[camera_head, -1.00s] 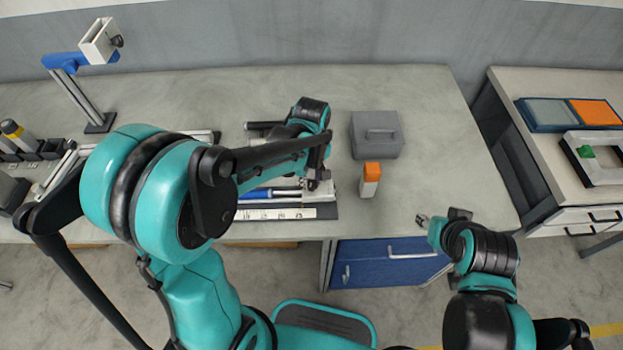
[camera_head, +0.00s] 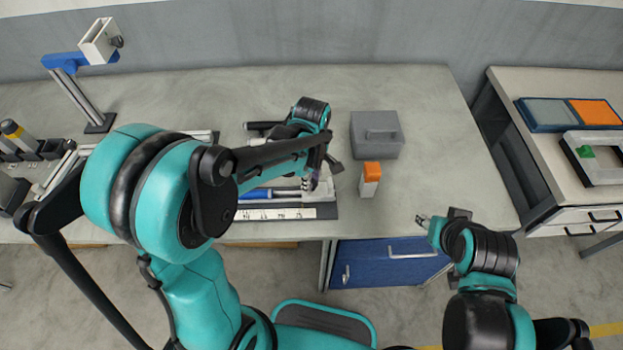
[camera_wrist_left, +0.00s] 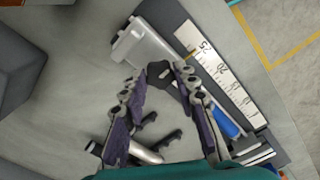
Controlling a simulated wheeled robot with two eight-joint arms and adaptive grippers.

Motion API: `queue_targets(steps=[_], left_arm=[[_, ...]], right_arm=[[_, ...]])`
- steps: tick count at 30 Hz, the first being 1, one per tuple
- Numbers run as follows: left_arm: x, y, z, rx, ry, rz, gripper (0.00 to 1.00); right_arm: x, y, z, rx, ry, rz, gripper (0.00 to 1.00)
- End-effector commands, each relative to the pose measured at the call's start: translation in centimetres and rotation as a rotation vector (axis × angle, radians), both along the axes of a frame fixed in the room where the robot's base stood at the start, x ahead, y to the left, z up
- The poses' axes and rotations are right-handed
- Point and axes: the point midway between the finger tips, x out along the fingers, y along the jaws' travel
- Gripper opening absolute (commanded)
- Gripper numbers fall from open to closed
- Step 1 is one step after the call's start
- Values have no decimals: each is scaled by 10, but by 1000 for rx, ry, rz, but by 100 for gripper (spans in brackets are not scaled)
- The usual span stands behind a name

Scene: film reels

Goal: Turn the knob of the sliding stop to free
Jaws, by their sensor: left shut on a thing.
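The sliding stop is a light grey block (camera_wrist_left: 148,42) beside the white scale in the left wrist view. Its black knob (camera_wrist_left: 160,74) sits between the fingertips of my left gripper (camera_wrist_left: 167,76), which is shut on it. In the head view my left gripper (camera_head: 316,180) is over the stop's end of the fixture, and my own arm hides most of the knob and stop there. My right gripper (camera_head: 424,219) hangs in front of the table's front edge, away from the stop; its fingers are too small to judge.
A white scale (camera_head: 275,214) runs along the fixture's front, with a blue-handled tool (camera_head: 257,194) behind it. A grey box (camera_head: 376,135) and an orange-topped block (camera_head: 369,180) stand close to the right of my left gripper.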

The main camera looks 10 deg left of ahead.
Motion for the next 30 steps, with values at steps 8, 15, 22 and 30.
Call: queue_targets(steps=[8, 15, 22, 30], left_arm=[[0, 0, 0, 0, 0, 1, 40], [0, 0, 0, 0, 0, 0, 50], [0, 0, 10, 0, 0, 0, 50], [-1, 0, 65, 0, 0, 0, 50]], right_arm=[[0, 0, 0, 0, 0, 0, 40], [0, 0, 0, 0, 0, 0, 40], [0, 0, 0, 0, 0, 0, 40], [0, 0, 0, 0, 0, 0, 40]])
